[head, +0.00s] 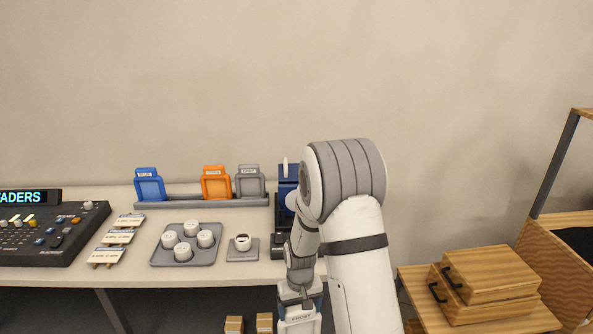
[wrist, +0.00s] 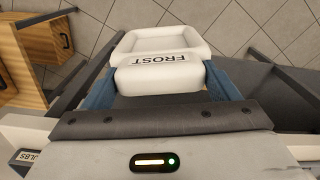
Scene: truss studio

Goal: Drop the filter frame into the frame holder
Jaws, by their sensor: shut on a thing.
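My gripper (head: 300,296) hangs low in front of the table's front edge. It is shut on a white filter frame (head: 300,323) with a FROST label, cut off by the bottom of the head view. In the wrist view the blue fingers of my gripper (wrist: 162,82) grip the frame's tab from both sides, and the frame's square body (wrist: 190,28) points away over the floor. A grey rack (head: 235,203) at the back of the table holds a blue, an orange and a grey frame upright. A dark blue device (head: 287,188) right of it is partly hidden by my arm; I cannot tell which is the frame holder.
A grey tray (head: 214,256) with several white knobs, a small pad (head: 242,256) with one round piece, label cards (head: 118,237) and a control console (head: 50,235) stand on the table. Wooden drawer boxes (head: 490,272) stand at the right.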

